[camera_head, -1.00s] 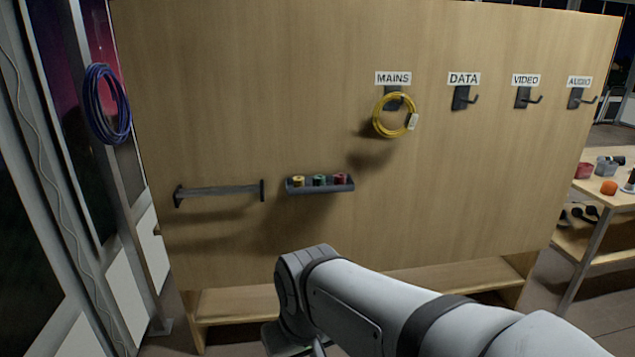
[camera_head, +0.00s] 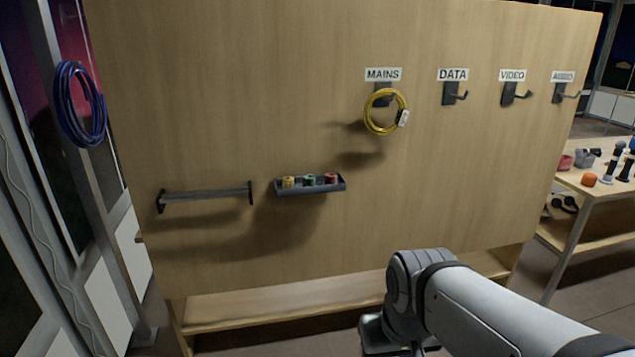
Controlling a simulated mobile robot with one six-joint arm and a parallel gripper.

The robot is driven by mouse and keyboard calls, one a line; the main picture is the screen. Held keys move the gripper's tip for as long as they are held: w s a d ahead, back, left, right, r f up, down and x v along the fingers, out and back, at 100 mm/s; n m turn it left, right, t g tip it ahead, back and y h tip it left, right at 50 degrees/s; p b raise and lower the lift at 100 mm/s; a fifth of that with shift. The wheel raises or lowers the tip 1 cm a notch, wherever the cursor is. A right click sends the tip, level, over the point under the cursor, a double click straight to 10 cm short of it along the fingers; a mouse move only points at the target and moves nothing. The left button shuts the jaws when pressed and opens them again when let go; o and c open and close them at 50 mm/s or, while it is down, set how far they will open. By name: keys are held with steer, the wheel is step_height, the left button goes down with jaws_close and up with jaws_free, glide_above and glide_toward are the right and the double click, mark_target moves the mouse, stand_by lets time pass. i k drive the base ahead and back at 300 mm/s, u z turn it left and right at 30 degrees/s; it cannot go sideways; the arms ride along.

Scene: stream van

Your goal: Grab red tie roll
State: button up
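The red tie roll (camera_head: 331,178) sits at the right end of a small dark tray (camera_head: 312,189) fixed to the wooden panel. A green roll (camera_head: 309,180) is beside it in the middle, and a yellow roll (camera_head: 288,182) is at the left end. My gripper (camera_head: 388,345) shows only in part at the bottom edge, below and to the right of the tray and well apart from it. Its fingertips are cut off by the frame, so I cannot tell whether it is open or shut.
A grey rail (camera_head: 205,194) is left of the tray. A yellow cable coil (camera_head: 386,111) hangs under the MAINS label; empty hooks follow to the right. A wooden ledge (camera_head: 290,297) runs below the panel. A cluttered table (camera_head: 590,184) stands at right. The panel around the tray is clear.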

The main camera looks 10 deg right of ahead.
mark_target(328, 177)
steer(key=z, duration=1.4)
steer(key=i, duration=0.9)
steer(key=u, duration=2.2)
steer(key=i, duration=1)
steer(key=z, duration=0.05)
